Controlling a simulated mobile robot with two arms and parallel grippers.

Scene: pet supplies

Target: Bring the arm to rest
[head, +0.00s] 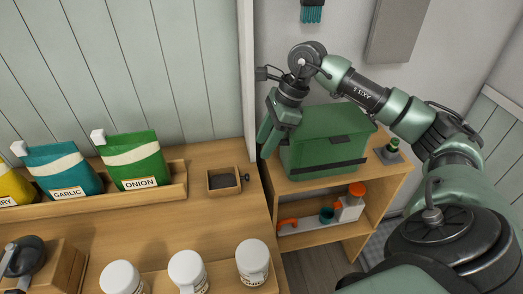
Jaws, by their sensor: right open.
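My right arm comes in from the right and arches over the low wooden shelf unit. My right gripper (266,146) points downward at the left end of the green box (325,143). Its fingers are open, with nothing seen between them. Part of the fingers overlaps the box's left edge in the picture, and I cannot tell whether they touch it. The box is shut and sits on top of the shelf unit (377,183). My left gripper is not in view.
A small dark-filled tray (224,181) sits on the wooden counter (218,228). Seed bags, including the onion bag (136,161) and garlic bag (62,172), stand in a wooden holder. White-lidded jars (188,270) line the front. A spray bottle (350,203) is on the lower shelf.

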